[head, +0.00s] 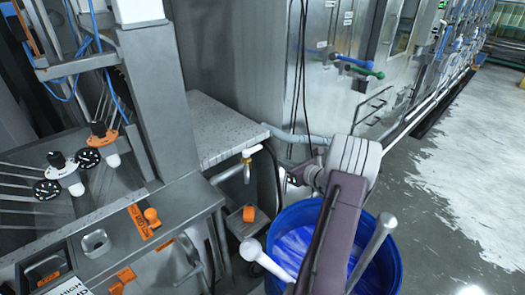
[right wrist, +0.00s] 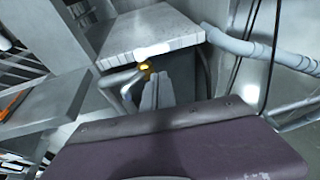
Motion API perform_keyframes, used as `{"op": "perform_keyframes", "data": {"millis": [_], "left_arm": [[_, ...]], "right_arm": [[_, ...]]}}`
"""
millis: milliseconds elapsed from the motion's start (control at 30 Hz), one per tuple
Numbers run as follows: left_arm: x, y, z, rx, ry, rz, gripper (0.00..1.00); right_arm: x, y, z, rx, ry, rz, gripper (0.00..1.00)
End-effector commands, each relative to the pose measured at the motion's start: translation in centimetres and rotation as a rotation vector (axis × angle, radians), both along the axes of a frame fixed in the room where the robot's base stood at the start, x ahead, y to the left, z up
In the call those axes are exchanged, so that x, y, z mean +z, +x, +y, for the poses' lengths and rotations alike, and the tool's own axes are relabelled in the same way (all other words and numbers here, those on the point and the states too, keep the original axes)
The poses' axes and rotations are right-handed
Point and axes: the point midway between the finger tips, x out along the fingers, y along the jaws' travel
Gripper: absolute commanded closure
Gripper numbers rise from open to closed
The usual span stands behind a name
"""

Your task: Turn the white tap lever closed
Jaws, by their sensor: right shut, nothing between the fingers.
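The tap's white lever (head: 251,151) is below the front corner of the grey slab in the head view, on a small tap (head: 246,171) with a downward spout. In the right wrist view the white lever (right wrist: 153,50) lies crosswise above a yellow fitting (right wrist: 145,67). My right gripper (head: 289,178) is to the right of the tap in the head view, shut and empty. In the right wrist view its fingertips (right wrist: 158,82) point towards the tap, just below the lever; I cannot tell whether they touch. My left gripper is not in view.
A blue barrel (head: 395,275) stands below my right arm. The grey slab (head: 215,125) overhangs near the tap. A grey pipe (right wrist: 245,45) and dark cables (head: 301,60) run to the right of the tap. Open floor (head: 465,170) lies at the far right.

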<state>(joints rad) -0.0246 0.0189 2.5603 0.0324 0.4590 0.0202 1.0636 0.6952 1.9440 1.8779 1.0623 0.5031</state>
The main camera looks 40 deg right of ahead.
Motion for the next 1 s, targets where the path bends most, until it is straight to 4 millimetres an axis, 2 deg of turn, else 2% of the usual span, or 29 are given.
{"op": "perform_keyframes", "data": {"millis": [400,533,733,1000], "left_arm": [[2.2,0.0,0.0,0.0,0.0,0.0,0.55],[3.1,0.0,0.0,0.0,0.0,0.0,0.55],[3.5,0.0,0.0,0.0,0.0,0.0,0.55],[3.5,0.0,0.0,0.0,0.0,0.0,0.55]], "right_arm": [[-2.5,8.5,0.2,0.006,0.001,0.002,1.0],[-2.4,10.7,0.2,0.006,-0.001,0.001,1.0],[-2.5,12.4,0.2,0.005,-0.002,0.0,1.0],[-2.7,12.6,0.2,0.004,-0.001,0.001,1.0]]}}
